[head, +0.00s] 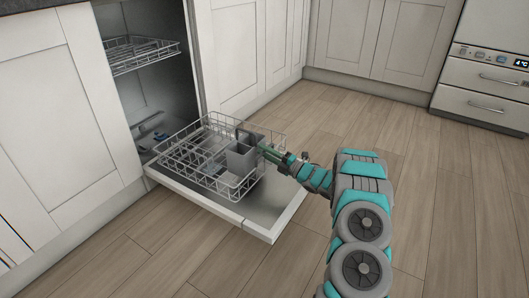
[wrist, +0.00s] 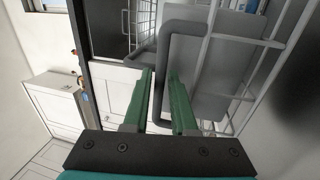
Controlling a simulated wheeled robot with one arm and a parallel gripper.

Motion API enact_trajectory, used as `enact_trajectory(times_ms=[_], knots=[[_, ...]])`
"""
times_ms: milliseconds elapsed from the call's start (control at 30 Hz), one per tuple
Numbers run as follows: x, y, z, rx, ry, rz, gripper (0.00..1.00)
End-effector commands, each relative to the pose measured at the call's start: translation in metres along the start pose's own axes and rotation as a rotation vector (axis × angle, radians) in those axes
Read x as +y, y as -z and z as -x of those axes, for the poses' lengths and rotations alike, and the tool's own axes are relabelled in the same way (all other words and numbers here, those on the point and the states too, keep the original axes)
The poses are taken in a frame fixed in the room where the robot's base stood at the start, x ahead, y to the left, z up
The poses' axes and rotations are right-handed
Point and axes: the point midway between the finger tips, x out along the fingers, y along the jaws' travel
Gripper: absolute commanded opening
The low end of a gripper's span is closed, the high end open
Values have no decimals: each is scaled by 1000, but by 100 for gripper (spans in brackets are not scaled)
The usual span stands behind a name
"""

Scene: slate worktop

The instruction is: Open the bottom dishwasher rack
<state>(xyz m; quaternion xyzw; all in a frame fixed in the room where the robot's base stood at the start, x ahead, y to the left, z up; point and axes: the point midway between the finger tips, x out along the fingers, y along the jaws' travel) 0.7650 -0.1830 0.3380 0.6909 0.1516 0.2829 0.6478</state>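The bottom rack (head: 182,165), a white wire basket on the open dishwasher door (head: 262,212), stands largely out of the cavity in the head view. A grey cutlery basket (head: 241,158) with a loop handle sits at its right side. My gripper (head: 263,149) reaches in from the right beside this basket. In the wrist view, the green fingers of my gripper (wrist: 160,73) are apart. The grey loop handle (wrist: 160,55) runs between them, with a gap visible. Whether a finger touches it I cannot tell. White rack wires (wrist: 235,95) show to the right.
The upper rack (head: 140,53) is inside the dishwasher above. Cabinets (head: 225,50) flank the opening. The wooden floor (head: 430,190) is clear to the right, and an oven (head: 485,90) stands at the back right.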

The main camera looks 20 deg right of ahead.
Motion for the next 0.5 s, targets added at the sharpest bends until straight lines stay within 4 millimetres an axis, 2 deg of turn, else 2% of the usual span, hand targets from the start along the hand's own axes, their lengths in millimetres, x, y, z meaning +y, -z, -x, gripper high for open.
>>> enact_trajectory(times_ms=[300, 500], knots=[[0, 0, 3, 0, 0, 0, 27], [1, -1, 30, -4, 1, -1, 27]])
